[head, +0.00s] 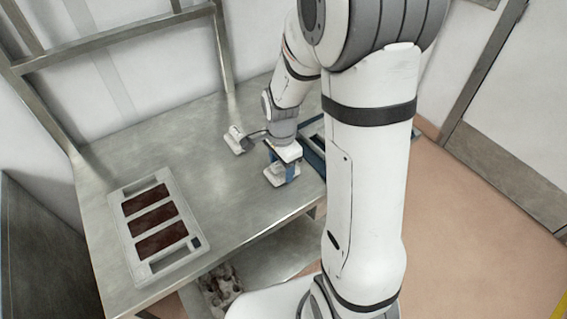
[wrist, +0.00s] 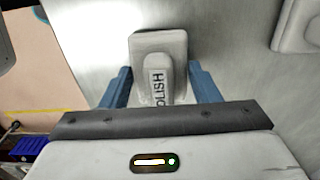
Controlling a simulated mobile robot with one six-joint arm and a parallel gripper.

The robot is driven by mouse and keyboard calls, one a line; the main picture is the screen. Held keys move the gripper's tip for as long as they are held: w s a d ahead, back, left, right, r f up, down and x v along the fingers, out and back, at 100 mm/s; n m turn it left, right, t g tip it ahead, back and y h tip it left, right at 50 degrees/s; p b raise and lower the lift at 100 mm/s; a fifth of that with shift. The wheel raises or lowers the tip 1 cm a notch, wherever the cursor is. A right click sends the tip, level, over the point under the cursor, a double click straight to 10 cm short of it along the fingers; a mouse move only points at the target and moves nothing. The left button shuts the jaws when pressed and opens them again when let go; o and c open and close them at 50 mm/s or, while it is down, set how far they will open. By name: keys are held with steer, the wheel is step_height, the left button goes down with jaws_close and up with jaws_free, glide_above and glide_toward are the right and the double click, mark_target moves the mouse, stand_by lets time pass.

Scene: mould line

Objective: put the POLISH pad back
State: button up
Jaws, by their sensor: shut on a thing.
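The POLISH pad (wrist: 150,42) is a pale block with a raised grip marked in dark letters, of which "OLISH" shows in the wrist view. My gripper (wrist: 159,72) has its blue fingers on either side of that grip, shut on it. In the head view the pad (head: 274,178) shows under my gripper (head: 283,166), above or on the bench near its front edge. I cannot tell whether it touches the steel. A second pale pad (head: 237,140) lies farther back on the bench, and part of it shows in the wrist view (wrist: 296,26).
The steel bench (head: 215,190) is bare between the pads and a pale mould (head: 122,232) with three dark brown cavities at left. A blue tray (head: 314,157) is partly hidden behind my arm at right. A lower shelf (head: 275,262) holds a grey patterned item.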

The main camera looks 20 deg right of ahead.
steer(key=shift+s, duration=0.1)
steer(key=shift+f, duration=0.2)
steer(key=o, duration=0.9)
steer(key=shift+r, duration=0.2)
step_height(320, 180, up, 12)
steer(key=s+r+n+t, duration=0.1)
steer(key=s+n, duration=0.3)
steer(key=s+r+n+t, duration=0.1)
steer(key=s+r+n, duration=0.1)
steer(key=s+n, duration=0.3)
steer(key=s+r+n+t, duration=0.1)
steer(key=s+n, duration=0.4)
steer(key=shift+d+r, duration=0.4)
